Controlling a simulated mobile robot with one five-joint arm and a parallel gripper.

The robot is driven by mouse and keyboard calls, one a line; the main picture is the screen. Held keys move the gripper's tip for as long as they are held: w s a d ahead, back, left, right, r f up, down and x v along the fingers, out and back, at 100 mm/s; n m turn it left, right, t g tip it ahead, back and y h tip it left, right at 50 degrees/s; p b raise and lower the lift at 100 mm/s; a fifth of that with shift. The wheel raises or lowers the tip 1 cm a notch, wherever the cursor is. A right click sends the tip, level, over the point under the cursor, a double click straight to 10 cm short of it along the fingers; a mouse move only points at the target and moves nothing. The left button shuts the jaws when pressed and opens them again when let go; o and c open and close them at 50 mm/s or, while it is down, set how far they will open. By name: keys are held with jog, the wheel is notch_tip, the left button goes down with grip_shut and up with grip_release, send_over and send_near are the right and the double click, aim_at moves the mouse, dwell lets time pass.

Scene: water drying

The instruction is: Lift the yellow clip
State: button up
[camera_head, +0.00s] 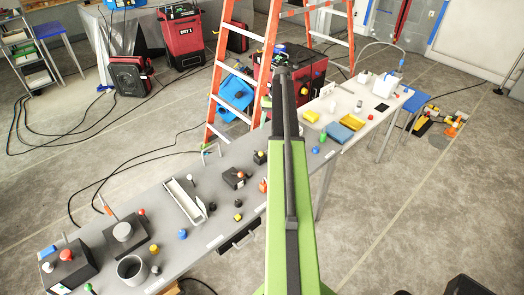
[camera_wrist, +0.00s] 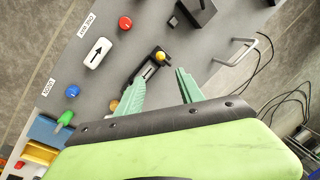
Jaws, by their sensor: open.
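The yellow clip seems to be the small black piece with a round yellow knob (camera_wrist: 160,57) in the wrist view, lying on the grey table. In the head view, a black block with a yellow top (camera_head: 260,157), probably the same piece, sits just left of my arm. My gripper (camera_wrist: 160,76) is open and empty, its two green fingers spread. The knob lies just beyond the fingertips, between their lines; I cannot tell the height gap. A second yellow-orange ball (camera_wrist: 113,105) shows beside the left finger. My arm hides the gripper in the head view.
A red knob (camera_wrist: 125,23), a white arrow block (camera_wrist: 96,52), a blue ball (camera_wrist: 72,91) and a black block (camera_wrist: 197,12) stand nearby. A metal handle (camera_wrist: 236,50) is at the right. An orange ladder (camera_head: 214,80) stands behind the table.

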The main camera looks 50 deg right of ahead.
aim_at(261, 152)
jog(key=a+f+b, duration=0.1)
jog(key=f+b, duration=0.4)
jog(key=w+f+b, duration=0.1)
jog(key=f+b, duration=0.5)
jog(key=w+a+f+b, duration=0.1)
jog(key=f+b, duration=0.4)
jog(key=f, duration=0.1)
jog(key=shift+a, duration=0.3)
jog(key=shift+r, duration=0.1)
jog(key=shift+w, duration=0.1)
grip_shut()
